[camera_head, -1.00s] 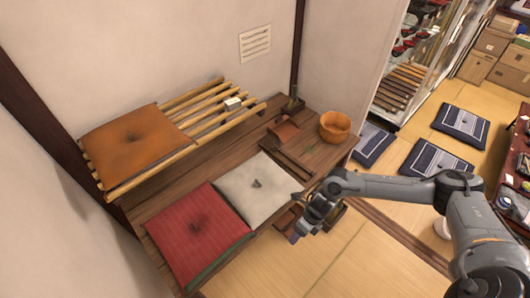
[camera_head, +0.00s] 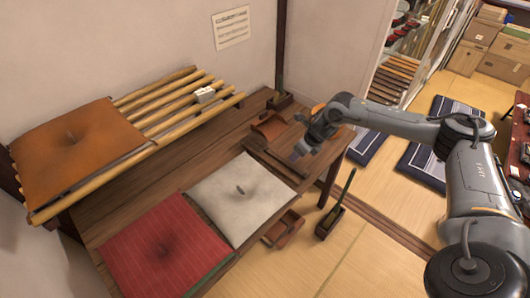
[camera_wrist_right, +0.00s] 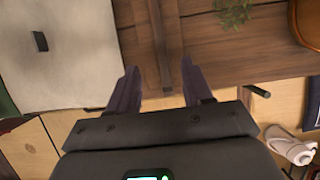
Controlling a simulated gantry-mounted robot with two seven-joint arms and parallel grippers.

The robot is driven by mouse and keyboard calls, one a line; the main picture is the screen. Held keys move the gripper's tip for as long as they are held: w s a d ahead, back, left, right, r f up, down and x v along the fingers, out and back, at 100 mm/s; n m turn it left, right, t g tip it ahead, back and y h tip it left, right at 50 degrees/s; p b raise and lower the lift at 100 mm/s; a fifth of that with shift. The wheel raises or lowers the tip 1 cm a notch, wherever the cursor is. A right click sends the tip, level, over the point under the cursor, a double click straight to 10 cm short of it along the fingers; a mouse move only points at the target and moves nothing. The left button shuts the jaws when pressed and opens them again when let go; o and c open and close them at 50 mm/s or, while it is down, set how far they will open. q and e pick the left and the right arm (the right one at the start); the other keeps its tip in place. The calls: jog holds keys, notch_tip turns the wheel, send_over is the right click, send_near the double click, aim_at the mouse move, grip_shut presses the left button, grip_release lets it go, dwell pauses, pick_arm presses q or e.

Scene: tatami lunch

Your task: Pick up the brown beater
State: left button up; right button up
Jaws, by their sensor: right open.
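A long, flat dark-brown piece, which looks like the brown beater (camera_wrist_right: 166,38), lies on the wooden table just right of the white cushion. In the wrist view it runs from the top edge down toward the space between the fingers. In the head view it shows as a dark strip (camera_head: 274,163) beside the cushion, partly hard to separate from the table. My right gripper (camera_head: 306,150) hangs over this end of the table, open and empty. Its two fingertips (camera_wrist_right: 160,82) stand apart on either side of the piece's near end. My left gripper is not in view.
The white cushion (camera_head: 240,200) and red cushion (camera_head: 155,245) lie on the table. A slatted bamboo rack (camera_head: 185,108) carries an orange cushion (camera_head: 70,160). A small box with a green stick (camera_head: 338,205) and a brown tray (camera_head: 283,229) are below the table's front edge.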

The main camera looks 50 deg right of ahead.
aim_at(289, 164)
jog(key=x, duration=0.3)
jog(key=shift+a+f, duration=0.2)
jog(key=shift+f, duration=0.05)
jog(key=shift+w+d+f+b, duration=0.1)
jog(key=shift+w+f+b, duration=0.05)
jog(key=shift+f+b, duration=0.2)
jog(key=b+x, duration=0.1)
jog(key=x, duration=0.3)
jog(key=shift+w+d+f, duration=0.1)
jog(key=shift+f, duration=0.4)
grip_shut()
